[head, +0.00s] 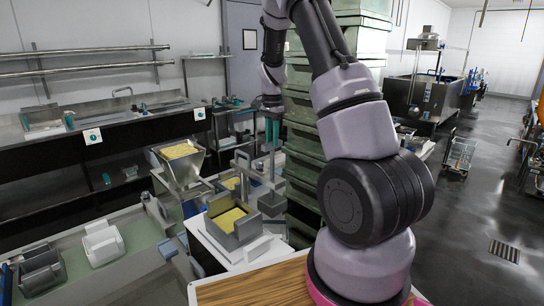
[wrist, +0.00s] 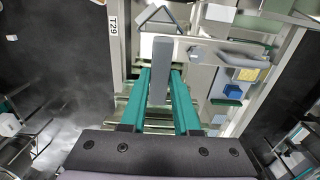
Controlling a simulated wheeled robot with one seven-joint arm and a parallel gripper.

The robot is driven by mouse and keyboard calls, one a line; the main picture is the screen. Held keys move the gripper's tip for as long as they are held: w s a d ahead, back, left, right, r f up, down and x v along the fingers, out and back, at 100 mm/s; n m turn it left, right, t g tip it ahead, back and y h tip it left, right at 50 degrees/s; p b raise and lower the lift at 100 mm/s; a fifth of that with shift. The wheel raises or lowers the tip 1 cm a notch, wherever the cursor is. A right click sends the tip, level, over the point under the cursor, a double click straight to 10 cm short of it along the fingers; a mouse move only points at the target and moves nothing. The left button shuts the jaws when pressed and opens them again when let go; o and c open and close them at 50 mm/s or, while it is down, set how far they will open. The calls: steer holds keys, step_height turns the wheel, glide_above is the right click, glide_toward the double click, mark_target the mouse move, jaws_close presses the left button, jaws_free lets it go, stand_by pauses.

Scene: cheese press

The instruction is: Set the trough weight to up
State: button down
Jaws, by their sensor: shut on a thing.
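My gripper (head: 272,132) has teal fingers and points down over the press area in the head view. In the wrist view, my gripper (wrist: 160,85) is shut on a grey upright bar (wrist: 161,54) between its fingers. The bar appears to be part of the trough weight; its lower end is hidden. In the head view, a metal press frame (head: 245,166) stands below my gripper, beside troughs of yellow curd. The front grey trough (head: 237,237) is open at the top, with curd (head: 229,219) inside. I cannot tell the weight's exact height.
A tilted metal hopper (head: 180,166) with curd stands at the left. Stacked green crates (head: 306,190) rise close to the right of my gripper. A wooden tabletop (head: 262,287) lies in front. Open floor (head: 470,215) lies at the right.

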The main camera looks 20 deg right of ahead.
step_height(320, 180, up, 2)
steer(key=shift+w+r, duration=0.1)
steer(key=shift+r, duration=0.1)
steer(key=c, duration=0.6)
jaws_free()
steer(key=shift+f, duration=0.1)
steer(key=shift+c, duration=0.2)
step_height(320, 180, up, 11)
steer(key=shift+f, duration=0.1)
